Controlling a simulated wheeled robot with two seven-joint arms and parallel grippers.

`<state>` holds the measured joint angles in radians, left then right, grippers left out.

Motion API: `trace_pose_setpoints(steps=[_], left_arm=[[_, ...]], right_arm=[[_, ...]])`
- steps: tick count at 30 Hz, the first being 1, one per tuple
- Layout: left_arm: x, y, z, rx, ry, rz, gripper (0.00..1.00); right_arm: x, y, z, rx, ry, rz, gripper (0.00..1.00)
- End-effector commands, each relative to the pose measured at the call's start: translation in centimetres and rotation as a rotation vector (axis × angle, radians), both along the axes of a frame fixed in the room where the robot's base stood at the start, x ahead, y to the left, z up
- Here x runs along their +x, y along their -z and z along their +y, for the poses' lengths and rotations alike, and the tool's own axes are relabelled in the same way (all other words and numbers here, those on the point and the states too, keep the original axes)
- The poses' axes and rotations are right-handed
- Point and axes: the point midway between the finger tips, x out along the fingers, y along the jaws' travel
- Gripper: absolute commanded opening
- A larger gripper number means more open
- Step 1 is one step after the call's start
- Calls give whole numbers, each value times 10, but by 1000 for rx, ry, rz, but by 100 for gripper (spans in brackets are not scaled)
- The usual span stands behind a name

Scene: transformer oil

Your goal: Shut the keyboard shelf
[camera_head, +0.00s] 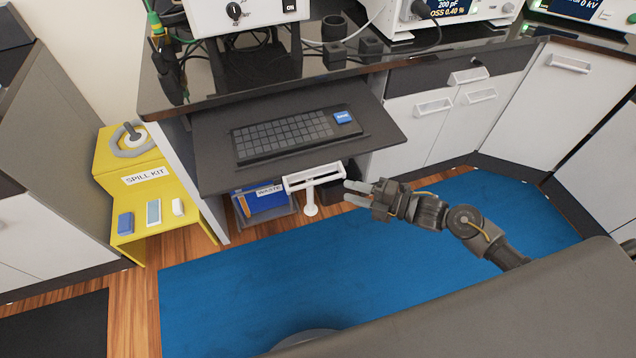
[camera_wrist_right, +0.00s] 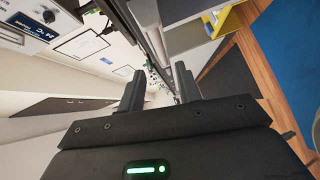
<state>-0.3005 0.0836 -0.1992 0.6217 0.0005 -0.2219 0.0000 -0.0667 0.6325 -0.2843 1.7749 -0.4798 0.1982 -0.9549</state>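The dark keyboard shelf (camera_head: 370,135) is pulled out from under the black countertop, and a dark keyboard (camera_head: 285,136) with a blue item (camera_head: 343,117) beside its keys lies on it. A white bar handle (camera_head: 314,177) with a stem below shows at the shelf's front edge. My right gripper (camera_head: 347,192) is just right of the handle and in front of the shelf, with its fingers pointing left. In the right wrist view the gripper (camera_wrist_right: 158,88) has its fingers apart with nothing between them. Contact with the handle cannot be told. My left gripper is not in view.
A blue waste bin (camera_head: 264,199) stands below the shelf. A yellow spill kit stand (camera_head: 150,180) is at the left. White cabinets (camera_head: 420,132) are at the right, and instruments stand on the countertop (camera_head: 165,85). The blue mat (camera_head: 300,275) in front is clear.

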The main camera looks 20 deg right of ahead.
Motion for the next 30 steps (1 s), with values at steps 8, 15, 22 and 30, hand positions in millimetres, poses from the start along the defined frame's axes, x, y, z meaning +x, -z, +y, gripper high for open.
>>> trace_pose_setpoints(steps=[8, 15, 22, 30], left_arm=[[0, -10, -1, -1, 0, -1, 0], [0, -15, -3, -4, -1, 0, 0], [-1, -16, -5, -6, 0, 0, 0], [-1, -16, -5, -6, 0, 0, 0]], right_arm=[[31, 4, 35, 5, 2, 2, 34], [57, 10, 64, 4, 4, 2, 34], [67, 14, 76, 2, 3, 3, 34], [67, 15, 77, 1, 3, 4, 34]])
